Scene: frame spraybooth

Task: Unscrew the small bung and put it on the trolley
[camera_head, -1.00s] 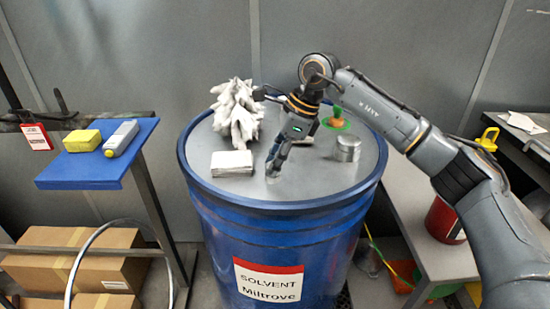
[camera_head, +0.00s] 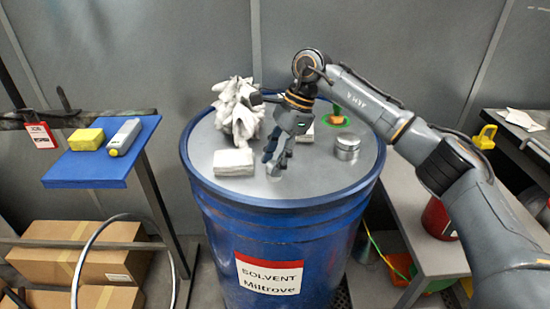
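My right gripper (camera_head: 273,163) points down over the lid of the blue solvent drum (camera_head: 230,225), with its fingertips close to the lid near its front middle. A small pale patch shows at the fingertips; it may be the small bung, but the fingers cover most of it. I cannot tell whether the fingers are closed on anything. A larger round silver cap (camera_head: 347,148) stands on the lid to the right of the gripper. No trolley can be named with certainty. My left gripper is not in view.
White crumpled gloves or rags (camera_head: 238,108) and a folded white cloth (camera_head: 233,162) lie on the lid. A blue shelf (camera_head: 85,172) at left holds a yellow sponge (camera_head: 86,139) and a grey device (camera_head: 124,136). A grey table (camera_head: 400,205) at right carries a red can (camera_head: 438,219).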

